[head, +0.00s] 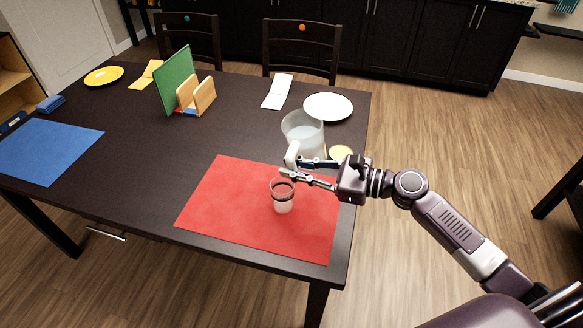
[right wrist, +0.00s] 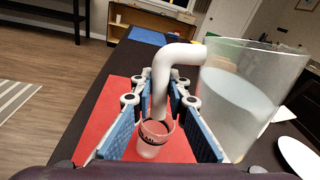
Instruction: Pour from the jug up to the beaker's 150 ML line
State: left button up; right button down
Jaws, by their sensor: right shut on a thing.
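The clear jug (head: 302,134) with a white handle stands out near the right edge of the table, with pale liquid inside. It looks roughly upright; I cannot tell whether its base touches the table. My right gripper (head: 291,169) is shut on the jug's handle (right wrist: 165,75), and the jug body is at the right in the right wrist view (right wrist: 235,105). The small clear beaker (head: 283,197) stands upright on the red mat, just in front of the gripper. Its lower part looks paler; its level and markings are too small to read. My left gripper is not in view.
The red mat (head: 235,205) lies at the table's front right. A white plate (head: 328,106) and a small yellow disc (head: 341,152) are near the jug. A green board (head: 174,80) in a wooden holder, a blue mat (head: 45,150) and a yellow plate (head: 104,76) are farther left.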

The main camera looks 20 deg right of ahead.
jog(key=d+n+h, duration=0.1)
jog(key=n, duration=0.1)
jog(key=w+d+n+h+p, duration=0.1)
jog(key=d+n+h, duration=0.1)
jog(key=shift+w+d+f+h+p, duration=0.1)
jog(key=shift+d+f+h+p, duration=0.1)
jog(key=shift+h+p, duration=0.1)
dwell(0.6)
jog(key=shift+d+f+n+h+p, duration=0.15)
jog(key=shift+n+h+p, duration=0.2)
jog(key=shift+p, duration=0.65)
dwell(0.8)
jog(key=shift+w+d+f+n+h+p, duration=0.2)
jog(key=shift+n+h+p, duration=0.15)
jog(key=shift+p, duration=0.95)
dwell(3.6)
